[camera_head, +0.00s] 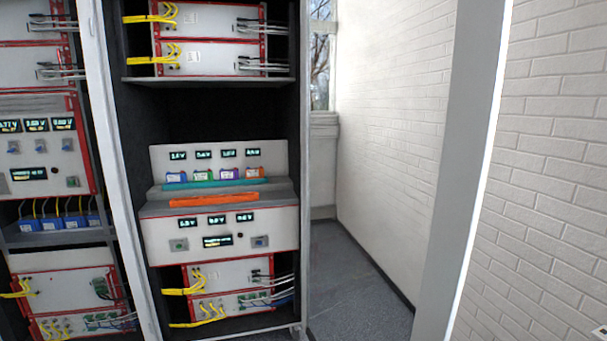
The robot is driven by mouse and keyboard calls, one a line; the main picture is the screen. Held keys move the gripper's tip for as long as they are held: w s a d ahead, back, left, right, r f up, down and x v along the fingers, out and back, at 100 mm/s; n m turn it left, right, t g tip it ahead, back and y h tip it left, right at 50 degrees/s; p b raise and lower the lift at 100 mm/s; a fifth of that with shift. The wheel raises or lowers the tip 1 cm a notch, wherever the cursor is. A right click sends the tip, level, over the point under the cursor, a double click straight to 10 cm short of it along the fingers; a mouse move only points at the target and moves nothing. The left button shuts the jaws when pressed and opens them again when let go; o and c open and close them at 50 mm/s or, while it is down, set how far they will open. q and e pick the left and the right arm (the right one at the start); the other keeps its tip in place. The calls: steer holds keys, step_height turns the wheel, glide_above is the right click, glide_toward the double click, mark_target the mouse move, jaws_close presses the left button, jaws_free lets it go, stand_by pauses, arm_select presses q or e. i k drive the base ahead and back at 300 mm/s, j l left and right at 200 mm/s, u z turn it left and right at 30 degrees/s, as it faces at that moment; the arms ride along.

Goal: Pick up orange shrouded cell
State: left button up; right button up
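The orange shrouded cell (253,173) is small and stands at the right end of a row of cells in the battery cycler (163,155) in the middle rack. Purple (229,174), green (203,175) and blue (176,177) cells stand to its left. A small lit display is above each cell. A teal strip (205,186) and an orange strip (213,199) lie along the ledge in front of the row. Neither of my grippers can be made out in this view.
White rack-mounted units with yellow cables stand above (210,56) and below (228,274) the cycler. Another rack with blue cells (75,222) is at the left. Grey rack posts flank the bay. Open floor (355,280) and a white brick wall are at the right.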

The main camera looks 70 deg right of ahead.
mark_target(252, 173)
steer(key=i+l+z, duration=0.2)
steer(key=z, duration=0.25)
steer(key=i+l+z, duration=0.1)
steer(key=i+z, duration=0.65)
steer(key=z, duration=0.15)
